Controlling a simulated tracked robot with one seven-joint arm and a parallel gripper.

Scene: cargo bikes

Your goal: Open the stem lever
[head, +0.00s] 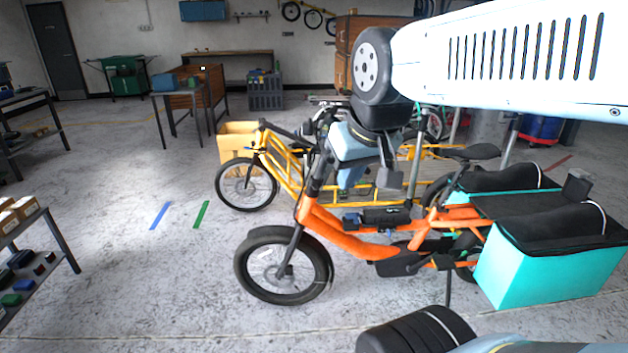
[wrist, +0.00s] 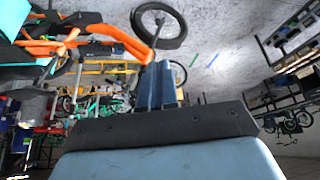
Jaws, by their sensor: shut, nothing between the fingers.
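The orange cargo bike (head: 345,240) stands side-on in the middle of the head view, with its front wheel to the left. Its dark steering column (head: 319,178) rises from the frame, and my gripper (head: 349,183) hangs just right of the upper column, fingers down and together. The stem lever cannot be made out; the handlebar area is partly hidden behind my gripper and wrist. In the wrist view, my gripper (wrist: 160,68) shows two blue fingers side by side, nothing visible between them. The orange bike frame (wrist: 127,40) lies beyond them; contact cannot be told.
A yellow cargo bike (head: 285,165) stands close behind the orange one. Turquoise boxes (head: 548,275) with black covers sit at the orange bike's rear. A shelf (head: 35,250) stands at the left. The floor between shelf and front wheel is clear.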

